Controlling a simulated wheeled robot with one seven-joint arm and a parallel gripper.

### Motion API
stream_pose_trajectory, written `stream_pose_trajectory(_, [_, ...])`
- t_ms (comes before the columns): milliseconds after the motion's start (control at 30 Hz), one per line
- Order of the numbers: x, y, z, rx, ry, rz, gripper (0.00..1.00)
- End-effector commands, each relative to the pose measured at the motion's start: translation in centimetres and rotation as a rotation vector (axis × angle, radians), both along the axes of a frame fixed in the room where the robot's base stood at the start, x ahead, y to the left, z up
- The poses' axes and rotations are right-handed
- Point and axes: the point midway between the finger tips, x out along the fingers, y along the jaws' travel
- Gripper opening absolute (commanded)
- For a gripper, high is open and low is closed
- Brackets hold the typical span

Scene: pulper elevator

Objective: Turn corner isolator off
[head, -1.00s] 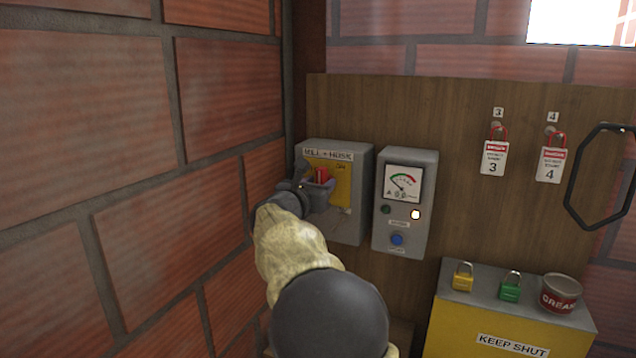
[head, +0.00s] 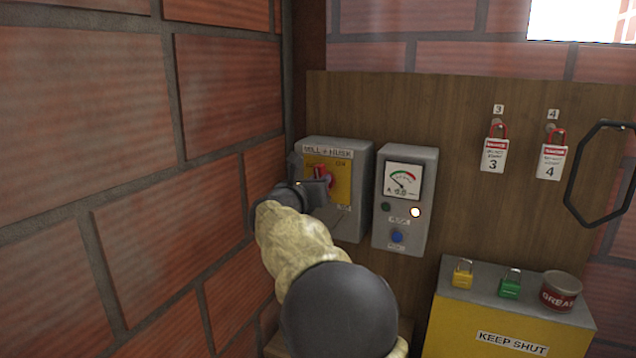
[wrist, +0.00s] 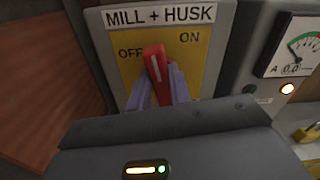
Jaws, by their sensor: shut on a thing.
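The corner isolator is a grey box (head: 348,212) labelled MILL + HUSK, mounted near the wall corner. It has a yellow plate (head: 343,172) marked OFF and ON, with a red handle (head: 321,174) on it. In the wrist view the red handle (wrist: 156,72) stands between the two marks, its upper end beside OFF and away from ON. My gripper (wrist: 159,86) is shut on the handle, one finger on each side. In the head view my gripper (head: 320,186) hides the plate's lower left part.
A meter box (head: 404,220) with a lit lamp (head: 415,212) and blue button (head: 397,236) stands close on the right. The brick wall (head: 190,210) is close on the left. A yellow box (head: 470,325) carries padlocks and a tin (head: 561,292) at lower right.

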Motion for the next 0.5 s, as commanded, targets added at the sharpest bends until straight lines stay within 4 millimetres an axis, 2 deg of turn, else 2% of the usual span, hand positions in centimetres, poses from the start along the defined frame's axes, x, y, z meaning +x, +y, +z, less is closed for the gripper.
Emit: stream_pose_trajectory(500, [0.20, 0.53, -0.11, -0.431, 0.157, 0.002, 0.00])
